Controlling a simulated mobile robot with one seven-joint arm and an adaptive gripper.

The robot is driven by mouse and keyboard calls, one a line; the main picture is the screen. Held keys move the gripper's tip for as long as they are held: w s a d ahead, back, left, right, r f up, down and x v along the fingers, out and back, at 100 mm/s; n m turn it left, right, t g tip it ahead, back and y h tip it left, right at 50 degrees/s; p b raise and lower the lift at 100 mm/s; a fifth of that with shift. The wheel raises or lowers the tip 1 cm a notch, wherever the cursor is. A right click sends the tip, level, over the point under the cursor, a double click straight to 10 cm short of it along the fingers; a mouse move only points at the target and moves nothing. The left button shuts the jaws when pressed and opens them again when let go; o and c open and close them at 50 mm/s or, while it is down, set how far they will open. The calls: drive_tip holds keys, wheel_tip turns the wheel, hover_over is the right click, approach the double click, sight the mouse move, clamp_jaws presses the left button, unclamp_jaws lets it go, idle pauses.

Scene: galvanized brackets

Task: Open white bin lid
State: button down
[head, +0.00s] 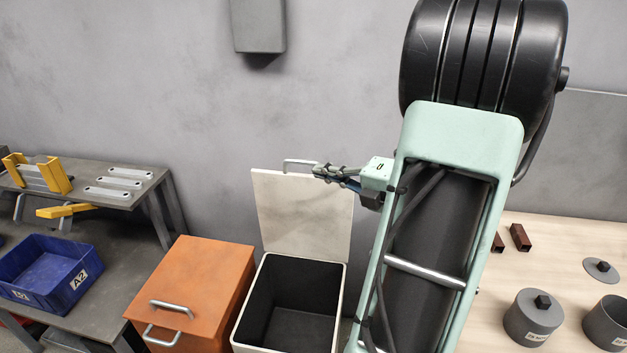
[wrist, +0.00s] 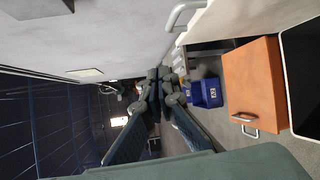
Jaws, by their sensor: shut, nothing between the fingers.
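The white bin (head: 239,325) stands on the floor with a dark, empty-looking inside. Its white lid (head: 302,215) is raised upright at the back of the bin, near the wall, with a metal handle (head: 299,162) on its top edge. In the wrist view the lid handle (wrist: 184,14) is at the top, beside the fingers, and the lid (wrist: 225,18) is to its right. My gripper (head: 318,170) is near the lid's top right corner, beside the handle. In the wrist view its fingers (wrist: 160,75) are closed together with nothing between them.
An orange bin (head: 195,285) with a closed lid stands left of the white bin. A blue crate (head: 45,270) and a bench with yellow parts are further left. A wooden table (head: 555,255) with grey cylinders is at the right. The grey wall is close behind the lid.

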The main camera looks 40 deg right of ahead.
drive_tip(key=s+f+m+t+h+b, duration=0.25)
drive_tip(key=s+m+h, duration=0.2)
drive_tip(key=m, duration=0.25)
drive_tip(key=b, duration=0.1)
approach(305, 163)
drive_tip(key=w+a, duration=0.3)
drive_tip(key=w, duration=0.1)
drive_tip(key=shift+w+d+g, duration=0.25)
drive_tip(key=shift+w+d, duration=0.2)
drive_tip(key=shift+d, duration=0.25)
drive_tip(key=shift+w+d+g, duration=0.2)
drive_tip(key=shift+w+d, duration=0.3)
drive_tip(key=shift+d, duration=0.25)
